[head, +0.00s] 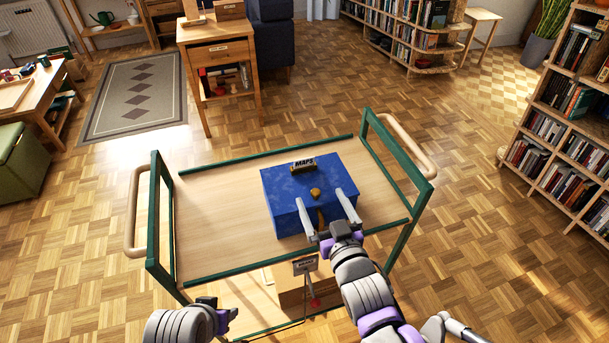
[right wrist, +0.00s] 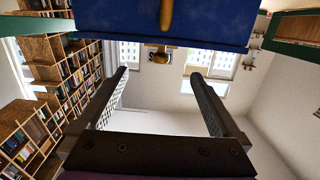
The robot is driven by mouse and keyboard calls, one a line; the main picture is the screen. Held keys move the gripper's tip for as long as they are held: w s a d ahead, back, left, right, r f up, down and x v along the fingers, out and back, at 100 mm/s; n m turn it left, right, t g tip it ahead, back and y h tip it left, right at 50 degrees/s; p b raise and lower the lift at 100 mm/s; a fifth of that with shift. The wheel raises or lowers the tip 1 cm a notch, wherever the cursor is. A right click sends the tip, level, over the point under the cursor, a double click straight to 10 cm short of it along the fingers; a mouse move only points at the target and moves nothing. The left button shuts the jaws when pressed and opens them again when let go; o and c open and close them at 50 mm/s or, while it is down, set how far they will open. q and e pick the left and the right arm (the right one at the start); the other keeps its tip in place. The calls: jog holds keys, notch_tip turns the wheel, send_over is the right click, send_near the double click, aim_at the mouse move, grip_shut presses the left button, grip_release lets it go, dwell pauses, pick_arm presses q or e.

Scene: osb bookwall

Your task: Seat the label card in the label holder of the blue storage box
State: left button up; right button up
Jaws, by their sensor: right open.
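The blue storage box (head: 285,200) sits on the cart's top board. A dark label piece reading MAPS (head: 304,165) is at the far edge of its top; I cannot tell card from holder there, or how the card sits. A small brown knob (head: 315,193) is on the box, with a brown strap nearer me. My right gripper (head: 320,196) is open, its fingers spread over the near part of the box, either side of the knob. In the right wrist view the open fingers (right wrist: 158,73) hold nothing, and the blue box (right wrist: 120,18) fills the top. My left gripper (head: 229,315) is low left, its jaws unclear.
The cart has a wooden top (head: 220,215) with green rails and end frames (head: 155,220). A lower shelf carries a tan box (head: 290,298) with a MAPS tag (head: 305,265). The board left of the blue box is clear. Bookshelves (head: 565,130) stand right.

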send_near(304, 163)
jog(key=shift+w+a+f+t+b, duration=0.15)
jog(key=shift+w+a, duration=0.2)
jog(key=shift+w, duration=0.15)
jog(key=shift+w+a+f+t+b, duration=0.15)
jog(key=shift+w+a, duration=0.2)
jog(key=shift+w, duration=0.15)
jog(key=x, duration=0.3)
jog(key=b+x, duration=0.1)
jog(key=shift+w+d+f, duration=0.15)
jog(key=shift+w+d, duration=0.15)
jog(key=shift+w, duration=0.15)
jog(key=shift+w+a, duration=0.2)
jog(key=shift+w, duration=0.25)
jog(key=c, duration=1.5)
notch_tip(304, 163, up, 9)
jog(key=p, duration=0.3)
jog(key=shift+c, duration=0.2)
jog(key=shift+g, duration=0.8)
notch_tip(304, 163, down, 4)
jog(key=b, duration=0.6)
jog(key=shift+w+f, duration=0.2)
jog(key=shift+f+g+b, duration=0.4)
jog(key=shift+f+b, duration=0.4)
jog(key=shift+b, duration=0.5)
